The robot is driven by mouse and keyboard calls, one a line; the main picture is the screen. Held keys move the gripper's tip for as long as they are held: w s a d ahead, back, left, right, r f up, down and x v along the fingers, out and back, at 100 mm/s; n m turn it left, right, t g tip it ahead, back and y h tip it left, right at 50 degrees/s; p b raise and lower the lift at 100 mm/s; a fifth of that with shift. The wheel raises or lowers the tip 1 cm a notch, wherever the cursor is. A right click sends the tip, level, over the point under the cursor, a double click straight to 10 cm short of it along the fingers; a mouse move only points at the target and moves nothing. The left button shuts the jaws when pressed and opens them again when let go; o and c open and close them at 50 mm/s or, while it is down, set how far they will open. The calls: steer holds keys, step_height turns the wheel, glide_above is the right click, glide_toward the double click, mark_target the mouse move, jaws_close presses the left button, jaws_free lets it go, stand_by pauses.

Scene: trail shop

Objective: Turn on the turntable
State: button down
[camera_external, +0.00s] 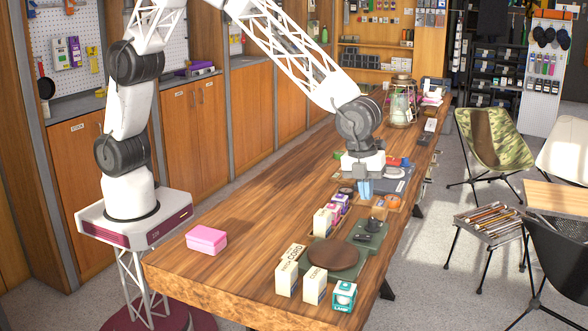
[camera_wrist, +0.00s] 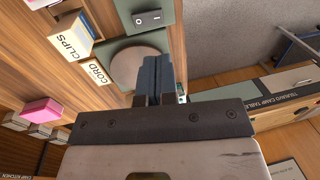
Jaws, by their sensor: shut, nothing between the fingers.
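The turntable has a dark green base with a round brown platter (camera_external: 333,252) and lies on the wooden table toward its near right edge. In the wrist view its platter (camera_wrist: 135,68) shows beyond my fingers, which hide part of its right side. A dark rocker switch (camera_wrist: 148,18) with two white marks sits on the green base past the platter. Which side of the switch is pressed is not clear. My gripper (camera_external: 365,192) points down above the table, behind the turntable in the external view. Its blue fingers also show in the wrist view (camera_wrist: 157,75), shut and empty.
Cord boxes (camera_external: 287,278) and a teal-and-white box (camera_external: 344,296) stand close in front of the turntable. Several small boxes (camera_external: 323,221) stand behind it. A pink box (camera_external: 206,239) lies at the left. The table's left middle is clear. A lantern (camera_external: 402,104) stands farther back.

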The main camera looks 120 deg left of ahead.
mark_target(370, 236)
steer(key=shift+w+f, duration=0.25)
steer(key=shift+f, duration=1.45)
steer(key=shift+w+f, duration=0.3)
steer(key=shift+f, duration=1.4)
steer(key=shift+w+f, duration=0.25)
steer(key=shift+f, duration=1.45)
steer(key=shift+f, duration=0.1)
